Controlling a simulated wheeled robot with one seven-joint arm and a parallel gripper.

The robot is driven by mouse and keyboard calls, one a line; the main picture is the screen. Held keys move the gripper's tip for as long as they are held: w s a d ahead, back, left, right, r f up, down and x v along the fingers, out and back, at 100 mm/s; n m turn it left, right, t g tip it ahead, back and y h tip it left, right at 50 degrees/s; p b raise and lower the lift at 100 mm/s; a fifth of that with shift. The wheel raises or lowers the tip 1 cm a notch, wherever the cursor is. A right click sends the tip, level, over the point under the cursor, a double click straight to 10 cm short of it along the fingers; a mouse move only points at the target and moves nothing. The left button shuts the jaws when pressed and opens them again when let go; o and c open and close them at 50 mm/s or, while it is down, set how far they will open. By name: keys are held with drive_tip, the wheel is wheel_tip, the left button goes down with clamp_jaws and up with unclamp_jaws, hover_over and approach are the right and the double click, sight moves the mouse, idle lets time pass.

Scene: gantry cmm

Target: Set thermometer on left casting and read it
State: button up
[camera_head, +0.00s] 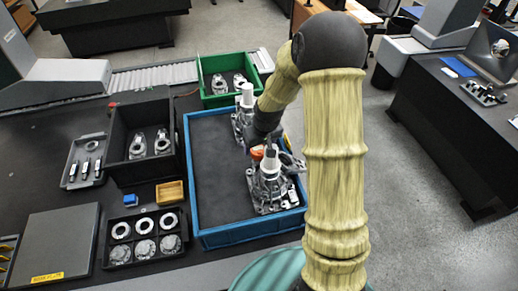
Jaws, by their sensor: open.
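Two grey metal castings, each with a pale upright cylinder, stand in a blue-rimmed tray (191,180). The farther casting (240,124) is slightly to the left and partly behind my arm. The nearer casting (268,194) is at the tray's right side. My gripper (267,151) is open, above and close to the nearer casting; its fingertips are small and partly hidden. A small orange item (257,153) shows beside it, perhaps the thermometer; I cannot tell whether it touches the gripper or the casting. No reading can be made out.
A black bin (119,163) with castings stands left of the tray, and a green bin (203,102) behind it. A black tray of rings (108,262), a small yellow box (170,193) and a grey plate (55,245) lie at left. The blue tray's left half is bare.

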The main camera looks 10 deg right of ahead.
drive_tip(key=v, duration=0.9)
drive_tip(key=shift+r+b, duration=0.25)
drive_tip(key=shift+b, duration=0.2)
drive_tip(key=s+m, duration=0.2)
drive_tip(key=s, duration=1.5)
drive_tip(key=shift+a+f+g+h, duration=0.3)
drive_tip(key=shift+a+f, duration=0.05)
